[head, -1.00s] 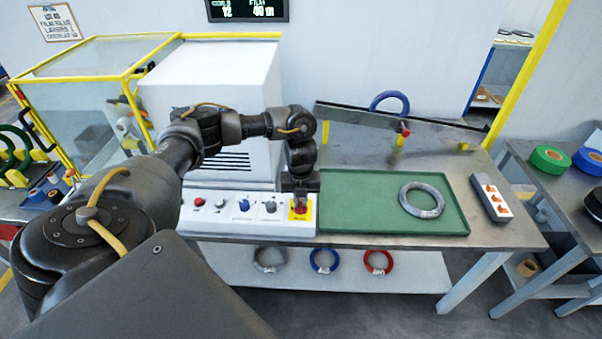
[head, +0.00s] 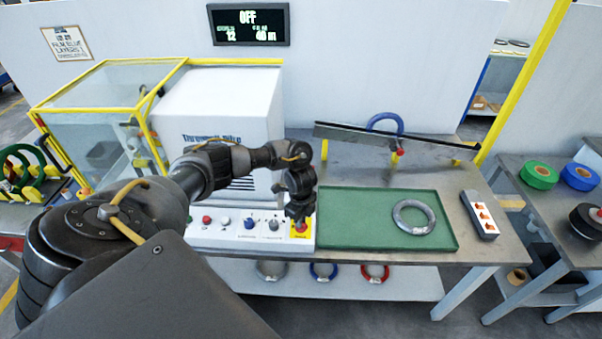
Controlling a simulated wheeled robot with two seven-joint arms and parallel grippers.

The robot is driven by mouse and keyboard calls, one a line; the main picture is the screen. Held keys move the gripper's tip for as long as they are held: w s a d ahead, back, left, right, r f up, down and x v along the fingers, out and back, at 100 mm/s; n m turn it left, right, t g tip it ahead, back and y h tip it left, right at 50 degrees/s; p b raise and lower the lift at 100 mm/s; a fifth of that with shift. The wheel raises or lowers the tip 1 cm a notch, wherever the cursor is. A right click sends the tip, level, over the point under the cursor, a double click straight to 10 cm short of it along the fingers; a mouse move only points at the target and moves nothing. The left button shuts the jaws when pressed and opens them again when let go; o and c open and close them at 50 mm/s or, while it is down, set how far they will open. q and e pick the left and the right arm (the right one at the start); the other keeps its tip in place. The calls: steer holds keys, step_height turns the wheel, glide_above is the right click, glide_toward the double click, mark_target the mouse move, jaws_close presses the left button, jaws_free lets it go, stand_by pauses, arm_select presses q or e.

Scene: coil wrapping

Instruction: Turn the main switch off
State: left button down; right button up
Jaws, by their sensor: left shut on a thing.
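The main switch (head: 301,230) is a red knob on a yellow plate, at the right end of the white control panel (head: 215,243). My left gripper (head: 300,219) points down over it and is shut on its knob. The fingers hide most of the knob, so its angle cannot be told. The wall display (head: 248,24) reads "OFF" on its top line, with 12 and 40 m below. My right gripper is out of view.
A green tray (head: 340,238) with a grey coil (head: 413,216) lies right of the panel. The white machine (head: 225,95) stands behind the panel. A side table with tape rolls stands at right.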

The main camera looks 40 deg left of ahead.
arm_select(q)
steer(key=n+p, duration=0.2)
steer(key=n, duration=0.1)
steer(key=shift+d+r+n+p, duration=0.1)
steer(key=shift+r+n+p, duration=0.1)
steer(key=shift+n+p, duration=0.1)
steer(key=shift+w+f+n+p, duration=0.1)
steer(key=shift+n+p, duration=0.3)
steer(key=shift+n, duration=1)
steer(key=c, duration=1.5)
jaws_free()
steer(key=shift+o, duration=0.2)
steer(key=shift+r, duration=0.4)
step_height(320, 180, up, 10)
